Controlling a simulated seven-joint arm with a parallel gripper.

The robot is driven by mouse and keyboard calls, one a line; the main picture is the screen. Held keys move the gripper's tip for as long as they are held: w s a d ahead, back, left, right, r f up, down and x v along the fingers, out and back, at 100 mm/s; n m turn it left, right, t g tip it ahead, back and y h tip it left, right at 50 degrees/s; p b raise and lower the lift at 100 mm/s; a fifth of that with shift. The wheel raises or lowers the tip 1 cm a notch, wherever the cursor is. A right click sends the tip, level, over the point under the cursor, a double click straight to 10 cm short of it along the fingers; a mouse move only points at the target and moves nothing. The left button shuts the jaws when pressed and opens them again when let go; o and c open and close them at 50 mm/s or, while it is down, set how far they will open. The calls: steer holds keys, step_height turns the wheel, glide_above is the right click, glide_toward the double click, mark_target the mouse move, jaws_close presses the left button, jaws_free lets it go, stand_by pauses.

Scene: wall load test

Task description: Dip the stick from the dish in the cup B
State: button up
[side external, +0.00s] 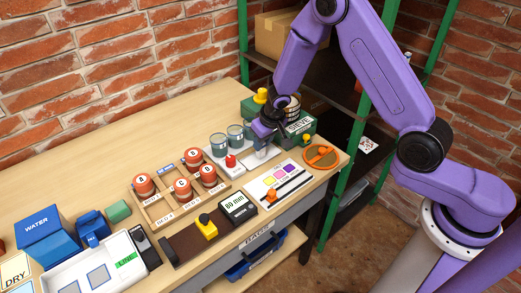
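A round orange dish (321,155) lies at the right end of the table. A thin bar that may be the stick (322,151) lies across it. Several clear, grey-tinted cups stand in a row on a white tray; the nearest left one (218,145) and the one behind it (235,134) show best. I cannot read any letters on them, so I cannot tell which is cup B. My gripper (261,148) points down at the right end of this row, left of the dish. Its fingers are too small to tell whether they hold anything.
A green box marked SIEVE (299,124) stands close behind my gripper. A red-knobbed piece (230,161) is in front of the cups. A colour card (279,181) lies in front. A wooden rack with orange-red pots (181,190) stands left. The table's back left is clear.

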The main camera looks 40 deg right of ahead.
stand_by(0.6)
steer(key=shift+w+r, duration=0.15)
steer(key=shift+r, duration=1.25)
steer(key=shift+v, duration=1.15)
steer(key=shift+w, duration=0.25)
steer(key=w+a+r, duration=0.3)
steer(key=w+r, duration=0.4)
steer(key=w, duration=0.2)
steer(key=shift+w+d+f, duration=0.1)
steer(key=shift+f, duration=2.25)
steer(key=shift+w+f, duration=0.1)
steer(key=shift+f, duration=2.3)
